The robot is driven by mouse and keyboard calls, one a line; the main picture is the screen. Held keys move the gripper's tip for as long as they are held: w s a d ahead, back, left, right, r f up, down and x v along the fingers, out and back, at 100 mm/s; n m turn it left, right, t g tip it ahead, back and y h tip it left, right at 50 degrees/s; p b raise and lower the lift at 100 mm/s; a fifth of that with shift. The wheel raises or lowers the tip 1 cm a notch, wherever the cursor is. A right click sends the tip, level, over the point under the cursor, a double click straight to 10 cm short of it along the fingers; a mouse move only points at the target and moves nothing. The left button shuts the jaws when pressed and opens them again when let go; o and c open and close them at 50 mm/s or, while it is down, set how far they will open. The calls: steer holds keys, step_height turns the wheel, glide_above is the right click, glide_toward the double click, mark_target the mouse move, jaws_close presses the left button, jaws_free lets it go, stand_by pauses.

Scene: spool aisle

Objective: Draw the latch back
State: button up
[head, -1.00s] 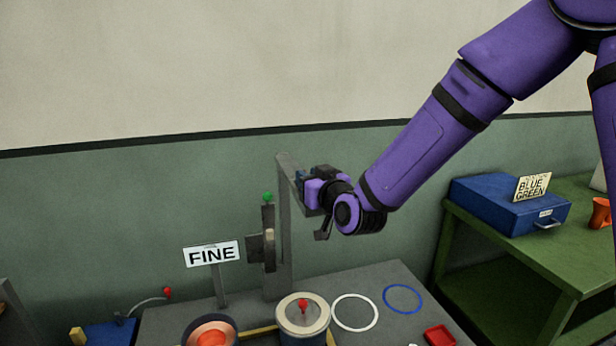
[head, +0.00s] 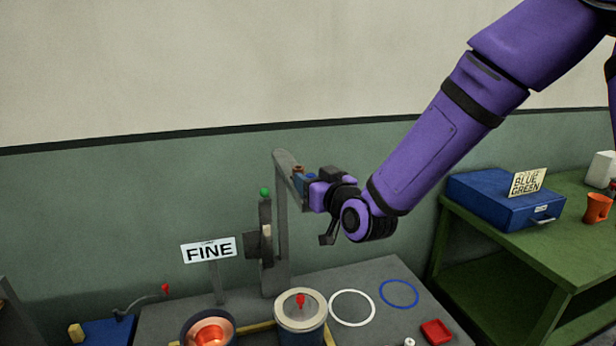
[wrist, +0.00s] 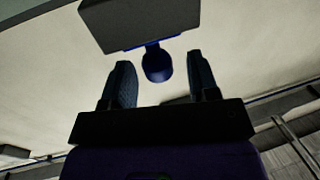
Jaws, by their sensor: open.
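A blue round knob (wrist: 157,65) sticks out of a grey block (wrist: 140,22) in the wrist view; it looks like the latch's handle. My gripper (wrist: 160,78) is open, with one dark finger on each side of the knob and a gap to both. In the head view my gripper (head: 305,186) is beside the upper end of a grey post (head: 281,225) with a bracket. The gripper and wrist hide most of what is at the bracket's end, so the knob cannot be made out there.
Below stands a grey bench with a FINE sign (head: 209,250), a green-tipped lever (head: 264,192), a red-topped drum (head: 300,318), white (head: 352,308) and blue rings (head: 399,293) and a red tray (head: 437,332). At right a green table (head: 560,228) carries a blue box (head: 495,203) and an orange cup (head: 597,207).

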steer(key=v, duration=0.8)
steer(key=s+d+r+g+h, duration=0.2)
steer(key=d+r+g+h, duration=0.15)
steer(key=d, duration=0.45)
steer(key=s+d+r+m+g+h, duration=0.2)
steer(key=s+d+m+g, duration=0.1)
steer(key=s+d, duration=0.5)
steer(key=s+d+r+m+g+h, duration=0.2)
steer(key=s+d, duration=0.6)
steer(key=s, duration=0.6)
steer(key=shift+s+d+r+m+g+h, duration=0.15)
steer(key=shift+s+r+m+g+h, duration=0.2)
steer(key=shift+g+h, duration=0.5)
